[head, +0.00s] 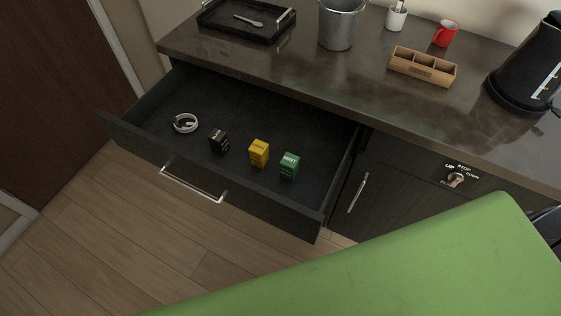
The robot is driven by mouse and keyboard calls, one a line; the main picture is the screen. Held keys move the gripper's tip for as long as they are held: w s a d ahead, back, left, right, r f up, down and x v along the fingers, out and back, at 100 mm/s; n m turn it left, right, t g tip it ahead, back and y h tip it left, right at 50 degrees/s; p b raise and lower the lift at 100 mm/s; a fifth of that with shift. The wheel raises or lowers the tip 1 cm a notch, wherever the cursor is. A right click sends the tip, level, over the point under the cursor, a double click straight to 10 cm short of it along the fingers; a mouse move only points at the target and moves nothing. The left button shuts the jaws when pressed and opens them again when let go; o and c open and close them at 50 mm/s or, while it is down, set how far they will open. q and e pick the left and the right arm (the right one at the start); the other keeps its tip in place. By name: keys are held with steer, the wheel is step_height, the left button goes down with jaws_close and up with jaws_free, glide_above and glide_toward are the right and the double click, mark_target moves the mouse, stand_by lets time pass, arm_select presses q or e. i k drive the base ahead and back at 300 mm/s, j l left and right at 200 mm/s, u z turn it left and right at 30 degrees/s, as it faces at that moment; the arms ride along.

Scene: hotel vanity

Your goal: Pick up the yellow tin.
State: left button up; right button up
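The yellow tin (259,153) stands upright in the open drawer (247,107), near the drawer's front wall and right of its middle. A green tin marked MINT (290,165) stands to its right, with a small gap between them. A black tin (219,141) stands to its left. Neither of my grippers shows in the head view.
A coiled white cable (186,123) lies at the drawer's left. The counter (290,66) above holds a black tray (246,32), a metal bucket (339,24), a wooden box (422,67), a red mug (445,34) and a black kettle (526,70). A green surface (400,265) fills the lower right.

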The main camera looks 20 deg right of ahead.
mark_target(258, 150)
steer(key=k+l, duration=0.1)
steer(key=l, duration=0.3)
steer(key=k+l+u, duration=0.1)
steer(key=l, duration=0.3)
steer(key=k+l+u, duration=0.1)
steer(key=l, duration=0.3)
steer(key=k+l, duration=0.15)
steer(key=l, duration=0.25)
steer(key=k+l+u, duration=0.1)
steer(key=l, duration=0.3)
steer(key=k+l, duration=0.2)
steer(key=l, duration=0.2)
steer(key=i+j, duration=0.3)
steer(key=i+j+u, duration=0.05)
